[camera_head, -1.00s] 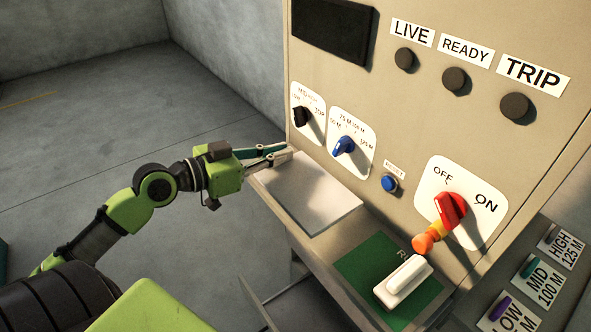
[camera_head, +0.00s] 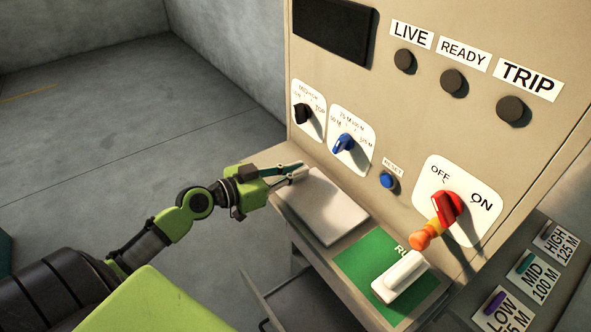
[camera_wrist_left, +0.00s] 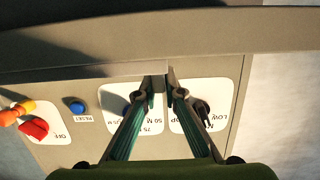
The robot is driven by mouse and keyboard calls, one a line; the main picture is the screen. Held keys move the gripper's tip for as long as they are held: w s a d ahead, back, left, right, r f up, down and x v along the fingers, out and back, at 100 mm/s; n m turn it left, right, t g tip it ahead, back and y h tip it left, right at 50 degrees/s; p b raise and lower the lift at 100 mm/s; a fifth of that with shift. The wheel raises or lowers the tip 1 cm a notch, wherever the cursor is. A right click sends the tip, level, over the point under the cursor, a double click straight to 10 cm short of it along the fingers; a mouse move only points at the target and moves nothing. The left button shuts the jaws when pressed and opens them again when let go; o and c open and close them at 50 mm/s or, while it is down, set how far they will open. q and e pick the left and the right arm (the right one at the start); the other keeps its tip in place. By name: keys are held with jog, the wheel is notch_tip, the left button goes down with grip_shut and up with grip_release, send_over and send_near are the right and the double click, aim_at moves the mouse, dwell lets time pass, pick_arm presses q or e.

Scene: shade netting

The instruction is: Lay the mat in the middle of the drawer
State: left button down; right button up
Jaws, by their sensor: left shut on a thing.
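The mat (camera_head: 322,208) is a flat, light grey sheet on the shelf in front of the panel. My left gripper (camera_head: 301,172) is shut on its far left edge, close below the black and blue dials. In the left wrist view the fingertips (camera_wrist_left: 160,84) come together at a grey edge; the rest of the mat is hard to make out there. The drawer (camera_head: 290,303) stands pulled out below the shelf, its grey inside partly visible at the bottom of the head view. My right gripper is out of view.
A green plate (camera_head: 357,262) with a white block (camera_head: 402,282) lies on the shelf right of the mat. A red lever (camera_head: 449,208) with an orange end juts out above it. Labelled tags (camera_head: 503,309) stand at the right. Open floor lies left.

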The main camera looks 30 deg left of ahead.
pick_arm(q)
jog(key=shift+f, duration=0.15)
jog(key=c, duration=2.1)
grip_release()
jog(key=shift+c, duration=0.2)
jog(key=shift+r, duration=0.3)
jog(key=shift+s+a+f, duration=0.15)
jog(key=shift+s+f, duration=0.05)
jog(key=shift+s, duration=0.1)
jog(key=b+v, duration=0.5)
jog(key=v, duration=0.6)
jog(key=shift+s+r, duration=0.2)
jog(key=shift+r, duration=0.05)
